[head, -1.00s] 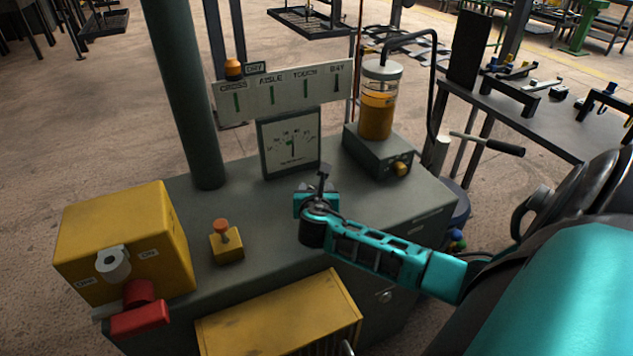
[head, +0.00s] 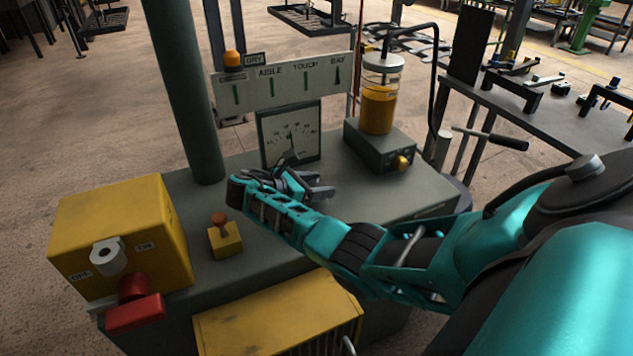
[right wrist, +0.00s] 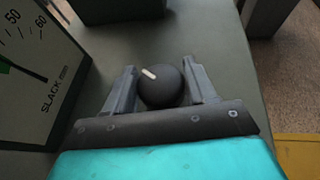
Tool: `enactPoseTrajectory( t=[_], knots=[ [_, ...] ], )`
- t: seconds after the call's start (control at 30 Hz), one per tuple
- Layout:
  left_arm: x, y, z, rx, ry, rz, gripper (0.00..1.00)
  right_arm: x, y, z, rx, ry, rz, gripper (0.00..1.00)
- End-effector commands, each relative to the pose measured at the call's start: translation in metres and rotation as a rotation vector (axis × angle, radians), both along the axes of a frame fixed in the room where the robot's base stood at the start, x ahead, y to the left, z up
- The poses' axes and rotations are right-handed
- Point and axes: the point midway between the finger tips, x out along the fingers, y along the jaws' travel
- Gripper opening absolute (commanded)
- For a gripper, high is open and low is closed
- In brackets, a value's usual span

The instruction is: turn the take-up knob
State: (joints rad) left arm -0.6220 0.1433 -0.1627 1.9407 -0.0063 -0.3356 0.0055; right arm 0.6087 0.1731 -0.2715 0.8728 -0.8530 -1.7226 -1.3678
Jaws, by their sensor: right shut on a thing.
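The take-up knob (right wrist: 160,90) is a dark round knob with a short white mark, seen in the right wrist view. My right gripper (right wrist: 161,84) has one finger on each side of it and is shut on it. In the head view my right gripper (head: 308,187) is low over the grey cabinet top, just in front of the gauge, and the knob is hidden there by the gripper and arm. The white dial gauge (head: 291,137) stands behind the gripper. It also shows at the left of the wrist view (right wrist: 35,75), marked "SLACK mm". My left gripper is out of view.
On the grey cabinet (head: 190,240) stand a yellow switch box (head: 120,230) with a red lever (head: 135,312), a small yellow block with an orange knob (head: 225,235), and an oil jar (head: 379,108) on a grey box (head: 380,148). A green post (head: 190,100) rises at the back left.

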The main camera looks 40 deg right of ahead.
Motion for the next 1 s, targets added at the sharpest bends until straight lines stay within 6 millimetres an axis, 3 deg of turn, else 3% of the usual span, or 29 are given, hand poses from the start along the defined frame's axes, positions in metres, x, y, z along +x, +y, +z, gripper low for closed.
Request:
enactPoseTrajectory(
  t=[0.4, 1.0],
  knots=[
    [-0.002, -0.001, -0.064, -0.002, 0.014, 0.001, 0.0, 0.001, 0.0, -0.006, 0.002, -0.001, -0.351, 0.25],
    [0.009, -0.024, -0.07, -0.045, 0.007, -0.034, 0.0, -0.001, -0.001, -0.003, 0.002, 0.002, -0.534, 0.25]
  ],
)
